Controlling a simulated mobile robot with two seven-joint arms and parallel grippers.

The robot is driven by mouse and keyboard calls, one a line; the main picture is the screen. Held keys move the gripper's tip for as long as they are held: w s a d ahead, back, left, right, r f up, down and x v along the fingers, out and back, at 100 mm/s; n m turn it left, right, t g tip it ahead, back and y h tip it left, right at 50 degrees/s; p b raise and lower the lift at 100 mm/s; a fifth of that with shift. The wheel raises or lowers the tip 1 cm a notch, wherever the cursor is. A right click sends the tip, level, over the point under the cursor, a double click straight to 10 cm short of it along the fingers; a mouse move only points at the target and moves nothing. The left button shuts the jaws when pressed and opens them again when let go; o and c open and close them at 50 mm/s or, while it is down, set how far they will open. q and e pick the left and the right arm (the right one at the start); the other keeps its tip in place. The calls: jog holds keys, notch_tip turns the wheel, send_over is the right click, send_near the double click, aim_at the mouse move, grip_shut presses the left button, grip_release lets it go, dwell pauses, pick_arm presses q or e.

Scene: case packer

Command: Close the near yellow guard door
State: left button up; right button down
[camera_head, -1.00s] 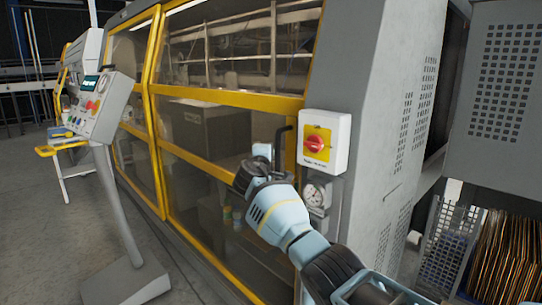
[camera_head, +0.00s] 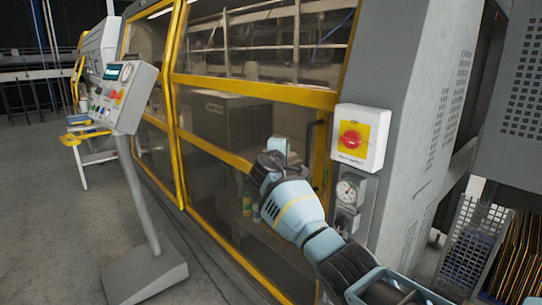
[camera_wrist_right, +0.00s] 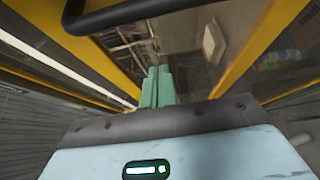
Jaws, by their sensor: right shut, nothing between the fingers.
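The near guard door has a yellow frame (camera_head: 256,90) and clear panels; it takes up the middle of the head view. I cannot tell how far it stands open. Its black bar handle (camera_head: 311,150) is upright near the door's right edge, partly hidden by my arm; it also crosses the top of the right wrist view (camera_wrist_right: 125,13). My right gripper (camera_head: 276,150) is in front of the door, left of the handle. In the right wrist view its green fingers (camera_wrist_right: 157,86) are together and empty, apart from the handle. My left gripper is out of view.
A control panel on a stand (camera_head: 122,95) is at the left.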

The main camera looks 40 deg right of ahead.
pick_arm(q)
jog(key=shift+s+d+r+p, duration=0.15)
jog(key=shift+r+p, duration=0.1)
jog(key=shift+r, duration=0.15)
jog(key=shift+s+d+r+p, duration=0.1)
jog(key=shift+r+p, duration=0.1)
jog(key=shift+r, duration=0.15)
pick_arm(e)
jog(key=s+v, duration=0.1)
jog(key=v, duration=0.7)
jog(key=shift+s+r, duration=0.2)
jog(key=shift+r, duration=0.1)
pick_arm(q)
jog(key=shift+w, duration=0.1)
